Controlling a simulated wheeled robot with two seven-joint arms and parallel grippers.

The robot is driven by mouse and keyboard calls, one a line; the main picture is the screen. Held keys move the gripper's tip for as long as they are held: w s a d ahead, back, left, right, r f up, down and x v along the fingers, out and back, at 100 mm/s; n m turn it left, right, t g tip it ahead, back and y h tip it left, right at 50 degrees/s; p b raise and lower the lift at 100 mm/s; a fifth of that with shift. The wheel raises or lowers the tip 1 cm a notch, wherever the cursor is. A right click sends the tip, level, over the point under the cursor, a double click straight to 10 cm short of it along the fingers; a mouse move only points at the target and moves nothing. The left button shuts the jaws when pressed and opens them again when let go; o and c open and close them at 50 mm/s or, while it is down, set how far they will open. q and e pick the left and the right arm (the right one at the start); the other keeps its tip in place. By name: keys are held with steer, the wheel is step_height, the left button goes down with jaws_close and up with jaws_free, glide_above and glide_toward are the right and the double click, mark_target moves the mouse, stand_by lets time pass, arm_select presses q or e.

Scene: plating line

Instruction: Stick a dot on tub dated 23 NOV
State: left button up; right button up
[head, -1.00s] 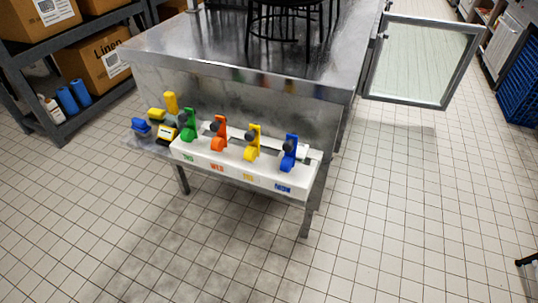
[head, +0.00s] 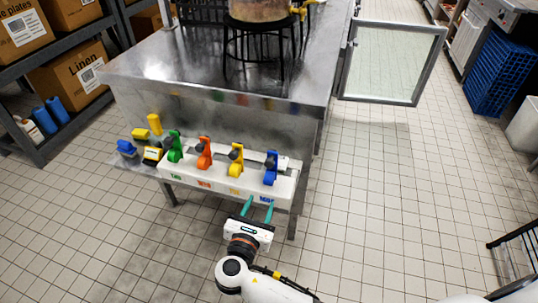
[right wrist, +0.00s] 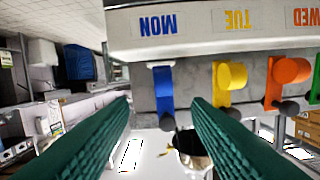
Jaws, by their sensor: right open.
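The white dot dispenser (head: 226,186) is fixed at the near end of the steel table. It has green, orange, yellow and blue levers over day labels. The blue lever (head: 271,168) is above the MON label (head: 267,198). My right gripper (head: 258,206) is open and empty, just in front of the dispenser's right end. In the right wrist view, which looks upside down, the blue lever (right wrist: 163,88) shows between the teal fingers, with the yellow TUE lever (right wrist: 229,78) beside it. No tub dated 23 NOV can be made out. My left gripper is not in view.
A black stool (head: 262,38) with a pot stands on the steel table (head: 190,68). Shelving with boxes (head: 70,75) is at left. A framed glass panel (head: 392,63) juts out at right. Blue crates (head: 497,75) stand far right. The tiled floor is mostly clear.

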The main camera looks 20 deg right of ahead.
steer(key=n+t+h, duration=0.1)
glide_toward(269, 164)
steer(key=x, duration=1)
steer(key=shift+w+d+f, duration=0.1)
steer(key=shift+w+d, duration=0.05)
steer(key=shift+w, duration=0.15)
jaws_close()
